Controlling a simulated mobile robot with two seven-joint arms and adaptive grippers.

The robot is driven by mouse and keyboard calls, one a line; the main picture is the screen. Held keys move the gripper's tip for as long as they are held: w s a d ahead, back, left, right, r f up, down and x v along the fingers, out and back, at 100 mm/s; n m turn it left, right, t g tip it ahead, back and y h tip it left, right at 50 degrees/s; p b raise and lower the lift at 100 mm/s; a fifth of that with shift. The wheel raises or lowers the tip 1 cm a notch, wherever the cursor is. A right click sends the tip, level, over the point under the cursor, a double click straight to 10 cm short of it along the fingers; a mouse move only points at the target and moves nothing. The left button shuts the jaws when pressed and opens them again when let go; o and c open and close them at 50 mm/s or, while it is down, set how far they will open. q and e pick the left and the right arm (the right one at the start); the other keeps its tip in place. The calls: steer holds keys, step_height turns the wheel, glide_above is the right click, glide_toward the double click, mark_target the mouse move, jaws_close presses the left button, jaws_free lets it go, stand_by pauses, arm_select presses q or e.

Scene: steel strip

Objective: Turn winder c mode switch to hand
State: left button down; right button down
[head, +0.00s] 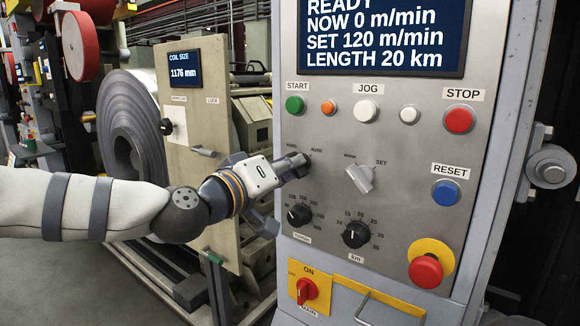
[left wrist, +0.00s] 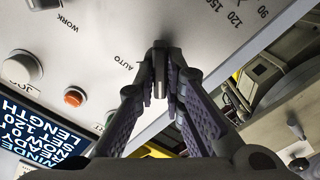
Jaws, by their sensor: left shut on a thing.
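The mode switch (left wrist: 159,84) is a small dark knob on the grey panel, with an AUTO label at its upper right and another label at its upper left, too small to read surely, in the head view. My left gripper (head: 298,167) reaches it from the left and is shut on it. In the left wrist view the two fingertips (left wrist: 160,72) press on either side of the knob, with AUTO beside them. The fingers hide most of the knob, so I cannot tell which label it points to. My right gripper is not in view.
Close by on the panel (head: 400,130) are a WORK/SET switch (head: 358,178), two dials (head: 299,215) (head: 355,235), a START button (head: 294,104), a STOP button (head: 459,120) and a red emergency button (head: 426,271). A steel coil (head: 125,120) stands behind my left arm.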

arm_select(q)
steer(key=shift+n, duration=0.5)
steer(key=shift+f, duration=0.1)
steer(key=c, duration=1.7)
jaws_free()
steer(key=shift+s+a, duration=0.1)
steer(key=v, duration=1.1)
steer(key=shift+s+a, duration=0.2)
steer(key=shift+s, duration=0.15)
